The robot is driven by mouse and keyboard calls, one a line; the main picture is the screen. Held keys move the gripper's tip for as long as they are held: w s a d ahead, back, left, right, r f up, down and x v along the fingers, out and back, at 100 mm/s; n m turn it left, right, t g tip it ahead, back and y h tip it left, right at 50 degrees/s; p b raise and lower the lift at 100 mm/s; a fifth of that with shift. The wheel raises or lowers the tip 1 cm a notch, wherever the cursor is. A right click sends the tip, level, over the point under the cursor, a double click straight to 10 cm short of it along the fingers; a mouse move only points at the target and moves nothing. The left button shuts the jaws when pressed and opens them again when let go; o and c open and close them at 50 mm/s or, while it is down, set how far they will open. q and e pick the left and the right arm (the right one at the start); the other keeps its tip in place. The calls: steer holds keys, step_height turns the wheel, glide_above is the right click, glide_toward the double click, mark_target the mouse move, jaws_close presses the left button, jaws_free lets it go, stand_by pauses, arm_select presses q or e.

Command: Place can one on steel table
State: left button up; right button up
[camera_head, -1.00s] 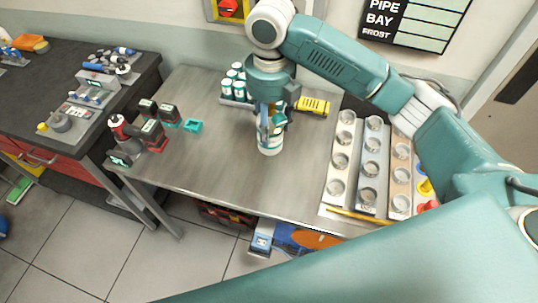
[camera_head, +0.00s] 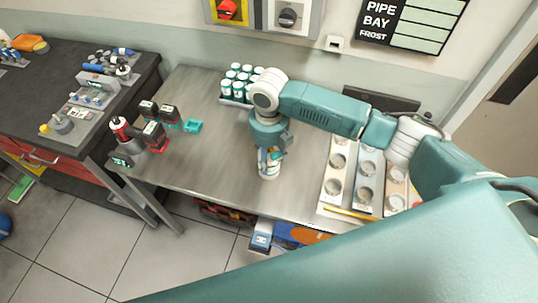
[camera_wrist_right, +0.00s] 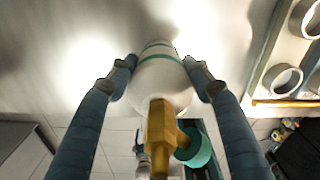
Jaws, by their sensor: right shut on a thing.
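I cannot tell whether the can's base touches the table top. My left gripper is not in view.
A group of several white and teal cans (camera_head: 239,84) stands at the back of the table. Red and black tools (camera_head: 150,135) stand left. Racks with round cups (camera_head: 366,180) fill the right side. The table's middle left is clear.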

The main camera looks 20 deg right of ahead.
steer(key=o, duration=1)
steer(key=shift+f, duration=0.1)
steer(key=o, duration=0.4)
step_height(320, 180, up, 12)
steer(key=b, duration=0.3)
steer(key=shift+r, duration=0.2)
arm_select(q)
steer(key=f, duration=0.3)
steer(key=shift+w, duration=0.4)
arm_select(e)
steer(key=shift+f, duration=0.1)
